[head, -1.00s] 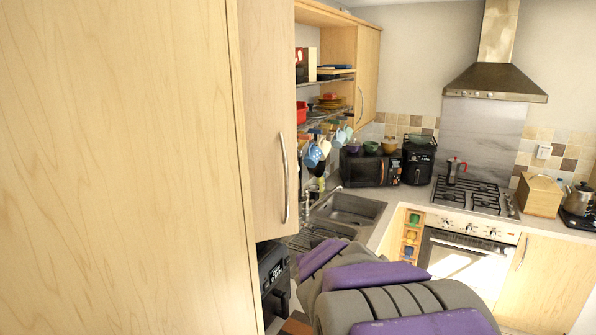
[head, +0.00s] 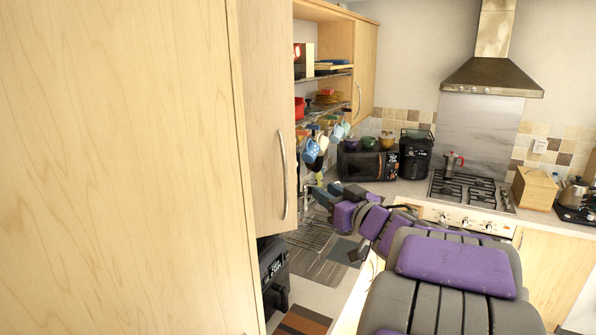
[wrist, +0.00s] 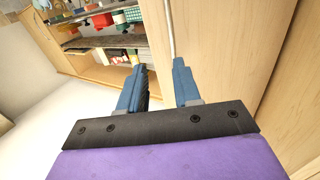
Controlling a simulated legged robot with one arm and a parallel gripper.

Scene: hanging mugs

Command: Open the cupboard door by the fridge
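The cupboard door (head: 264,120) is pale wood and looks shut beside the tall wooden panel at left. Its long curved metal handle (head: 284,178) runs vertically near its right edge. My gripper (head: 318,190) is right of the handle in the head view, in front of the sink area. In the wrist view my gripper (wrist: 159,66) has two blue fingers clearly apart with nothing between them. The handle (wrist: 170,25) shows beyond the fingertips, closer to the right finger, with the door (wrist: 218,50) to its right. No contact is visible.
Open shelves (head: 325,75) with dishes and hanging mugs (head: 312,150) are right of the door. A black appliance (head: 272,275) stands below it. The sink drainer (head: 320,250), microwave (head: 365,163) and hob (head: 470,193) lie farther along the counter.

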